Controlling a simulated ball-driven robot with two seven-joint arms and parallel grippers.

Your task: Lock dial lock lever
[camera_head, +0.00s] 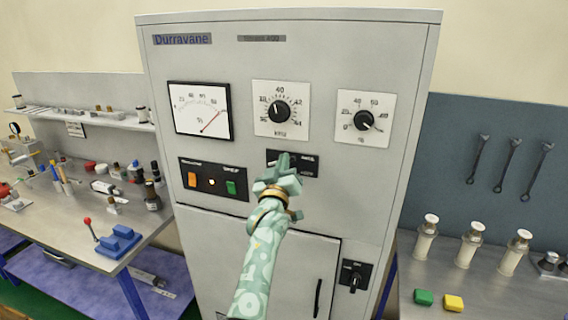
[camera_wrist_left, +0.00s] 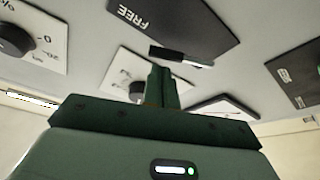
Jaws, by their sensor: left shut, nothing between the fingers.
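The dial lock lever sits on a black plate (camera_head: 306,170) on the cabinet front, below the middle dial. In the wrist view the plate (camera_wrist_left: 195,22) shows the word FREE, and the black lever (camera_wrist_left: 182,57) lies across its edge side. My left gripper (camera_head: 285,164) is in front of this plate and hides part of it and most of the lever in the head view. Its fingers (camera_wrist_left: 163,82) are shut with nothing between them, with their tips close to the lever. I cannot tell whether they touch it. My right gripper is not in view.
The cabinet (camera_head: 262,62) carries a gauge (camera_head: 200,110), a middle dial (camera_head: 280,108) and a right dial (camera_head: 363,119). A button panel (camera_head: 213,179) is left of my gripper and a black switch (camera_head: 354,276) is lower right. Benches with small items flank the cabinet.

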